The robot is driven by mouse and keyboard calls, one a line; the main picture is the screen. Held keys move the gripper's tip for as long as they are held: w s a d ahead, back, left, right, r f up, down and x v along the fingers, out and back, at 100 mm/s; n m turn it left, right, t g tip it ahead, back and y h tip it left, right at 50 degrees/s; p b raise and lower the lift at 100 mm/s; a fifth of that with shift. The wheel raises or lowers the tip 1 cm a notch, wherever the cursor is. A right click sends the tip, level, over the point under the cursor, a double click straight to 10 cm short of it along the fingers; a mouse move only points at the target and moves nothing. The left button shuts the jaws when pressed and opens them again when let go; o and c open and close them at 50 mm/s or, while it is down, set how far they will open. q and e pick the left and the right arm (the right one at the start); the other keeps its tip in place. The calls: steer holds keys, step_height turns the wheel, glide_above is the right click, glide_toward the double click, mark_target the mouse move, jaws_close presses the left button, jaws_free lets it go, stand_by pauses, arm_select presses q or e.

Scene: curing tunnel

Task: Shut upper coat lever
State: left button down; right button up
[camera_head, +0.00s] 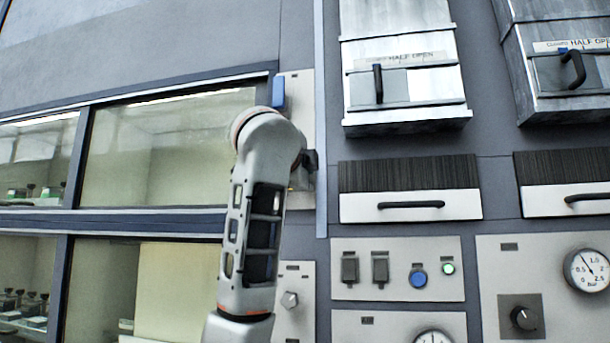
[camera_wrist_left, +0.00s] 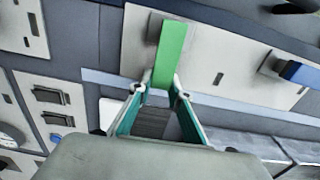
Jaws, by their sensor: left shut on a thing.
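A green lever (camera_wrist_left: 172,52) stands out from a pale panel (camera_wrist_left: 200,75) in the left wrist view. My left gripper (camera_wrist_left: 162,84) is shut on this lever, with its fingertips at the lever's lower end. In the head view my left arm hides the green lever and most of the gripper (camera_head: 309,160). A blue lever (camera_head: 278,92) is on the same pale panel (camera_head: 300,95), above my wrist. It also shows in the left wrist view (camera_wrist_left: 304,74), clear of the fingers. I cannot tell any lever labels. My right gripper is not in view.
Glazed windows (camera_head: 170,150) lie left of my arm. To the right are a metal hatch (camera_head: 405,85) marked HALF OPEN, a drawer front (camera_head: 410,190) with a black handle, and a switch panel (camera_head: 396,270).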

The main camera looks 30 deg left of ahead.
arm_select(q)
steer(key=shift+f+m, duration=0.2)
steer(key=shift+m, duration=0.1)
steer(key=c, duration=1.8)
jaws_free()
steer(key=shift+c, duration=0.2)
steer(key=shift+s, duration=0.15)
steer(key=v, duration=1.1)
steer(key=shift+s+d, duration=0.25)
steer(key=shift+s, duration=0.1)
